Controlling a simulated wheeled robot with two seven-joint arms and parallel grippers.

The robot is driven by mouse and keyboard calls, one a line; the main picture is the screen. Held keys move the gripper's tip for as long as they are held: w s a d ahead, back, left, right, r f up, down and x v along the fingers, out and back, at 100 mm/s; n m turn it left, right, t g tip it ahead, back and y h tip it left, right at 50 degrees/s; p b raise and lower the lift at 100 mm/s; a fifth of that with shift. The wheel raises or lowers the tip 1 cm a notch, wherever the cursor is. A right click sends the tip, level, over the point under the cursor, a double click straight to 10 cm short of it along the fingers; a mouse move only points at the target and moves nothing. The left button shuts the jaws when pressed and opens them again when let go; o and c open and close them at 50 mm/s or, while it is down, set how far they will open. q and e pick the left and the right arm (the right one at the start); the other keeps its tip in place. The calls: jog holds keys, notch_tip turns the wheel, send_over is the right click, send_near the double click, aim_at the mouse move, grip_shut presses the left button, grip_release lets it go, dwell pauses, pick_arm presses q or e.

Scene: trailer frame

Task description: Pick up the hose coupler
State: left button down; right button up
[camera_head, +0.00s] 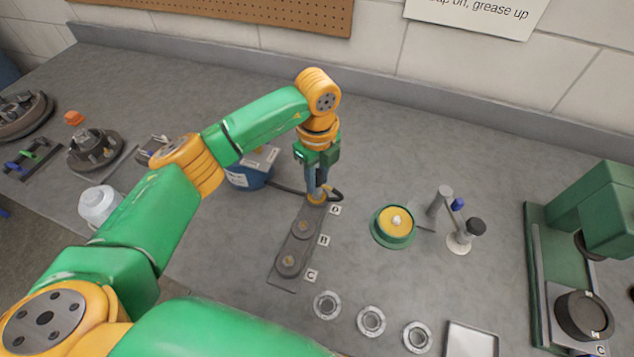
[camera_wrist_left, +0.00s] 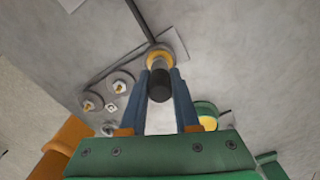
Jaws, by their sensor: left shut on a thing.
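The hose coupler (camera_head: 316,200), with a brass-coloured ring, is at the far end of a dark strip plate (camera_head: 292,262), by the top label. In the left wrist view the coupler (camera_wrist_left: 160,85) shows a black body between my fingers and a brass ring beyond. My left gripper (camera_head: 317,188) points down and is shut on it; it also shows in the left wrist view (camera_wrist_left: 161,95). A dark hose (camera_head: 288,189) runs from a blue container (camera_head: 248,177) to the coupler. I cannot tell whether the coupler is clear of the plate. My right gripper is not in view.
Two round fittings (camera_head: 303,228) sit on the plate beside labels B and C. A green dish with a yellow top (camera_head: 393,227) and a small metal stand (camera_head: 459,243) are to the right. Several metal rings (camera_head: 371,321) lie in front. A green press (camera_head: 590,240) stands far right.

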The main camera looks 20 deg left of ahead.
pick_arm(q)
jog(key=shift+w+r+b, duration=0.1)
jog(key=shift+r+b, duration=0.5)
jog(key=shift+r, duration=0.05)
jog(key=s+a+r+p, duration=0.1)
jog(key=s+a+r, duration=0.4)
jog(key=s+r, duration=0.8)
jog(key=shift+s+r+p, duration=0.15)
jog(key=shift+r+p, duration=0.2)
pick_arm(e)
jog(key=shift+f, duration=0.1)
pick_arm(q)
jog(key=shift+a, duration=0.1)
